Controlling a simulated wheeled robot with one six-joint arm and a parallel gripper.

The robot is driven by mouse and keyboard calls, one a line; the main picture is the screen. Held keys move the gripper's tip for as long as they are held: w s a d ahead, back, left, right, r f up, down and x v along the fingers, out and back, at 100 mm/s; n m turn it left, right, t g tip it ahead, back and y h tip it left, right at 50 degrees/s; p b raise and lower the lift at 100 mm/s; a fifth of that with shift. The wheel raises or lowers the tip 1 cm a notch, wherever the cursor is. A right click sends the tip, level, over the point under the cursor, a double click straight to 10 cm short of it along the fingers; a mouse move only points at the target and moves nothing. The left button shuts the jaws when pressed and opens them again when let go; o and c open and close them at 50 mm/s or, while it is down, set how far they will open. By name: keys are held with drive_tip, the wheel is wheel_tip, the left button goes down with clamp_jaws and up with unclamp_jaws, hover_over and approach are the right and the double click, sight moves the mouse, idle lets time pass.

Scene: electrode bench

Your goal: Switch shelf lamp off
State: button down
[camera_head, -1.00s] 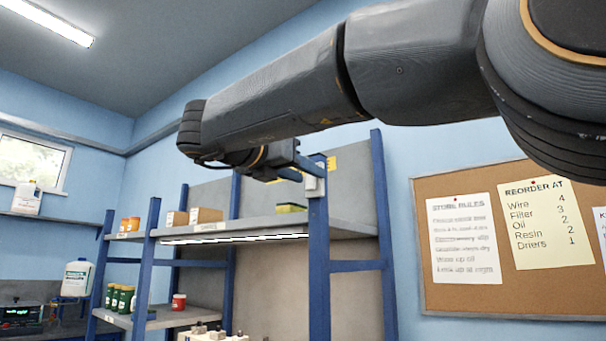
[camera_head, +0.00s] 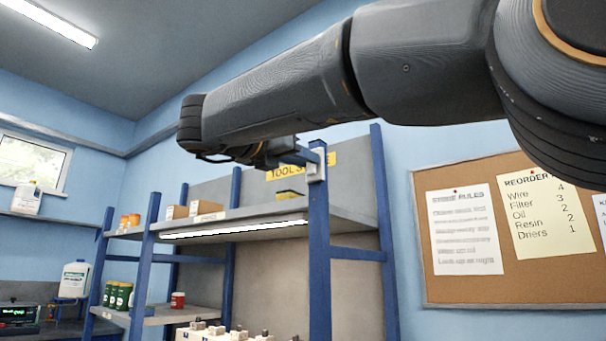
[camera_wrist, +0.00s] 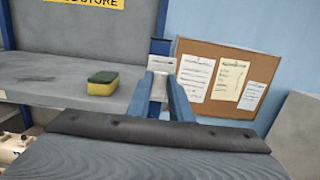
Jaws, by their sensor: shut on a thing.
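The shelf lamp (camera_head: 240,229) is a lit white strip under the upper shelf in the head view. Its switch (camera_head: 318,166) is a small pale box high on the blue front post; it also shows in the wrist view (camera_wrist: 161,64). My gripper (camera_head: 308,157) is at this box, at the end of my dark arm. In the wrist view my gripper's blue fingers (camera_wrist: 163,88) are shut on a small pale part in front of the box, which seems to be the switch's lever. The fingers partly hide it, so its exact position is unclear.
The upper shelf (camera_wrist: 50,75) holds a yellow-green sponge (camera_wrist: 102,83) left of my gripper. Cardboard boxes (camera_head: 205,208) stand farther along it. The blue post (camera_head: 319,260) is close to my gripper. A cork board (camera_head: 440,290) hangs on the wall at right.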

drive_tip(key=shift+f+t+h+b, duration=0.35)
drive_tip(key=shift+t+b, duration=0.15)
drive_tip(key=shift+b, duration=1.85)
drive_tip(key=shift+t+h+b, duration=0.25)
drive_tip(key=shift+t+b, duration=0.05)
drive_tip(key=shift+b, duration=0.75)
drive_tip(key=shift+r, duration=0.1)
drive_tip(key=c, duration=1.6)
unclamp_jaws()
drive_tip(key=shift+s+a, duration=0.1)
drive_tip(key=b+v, duration=0.1)
drive_tip(key=v, duration=0.6)
drive_tip(key=shift+s+a, duration=0.2)
drive_tip(key=shift+s, duration=0.05)
drive_tip(key=shift+d, duration=0.1)
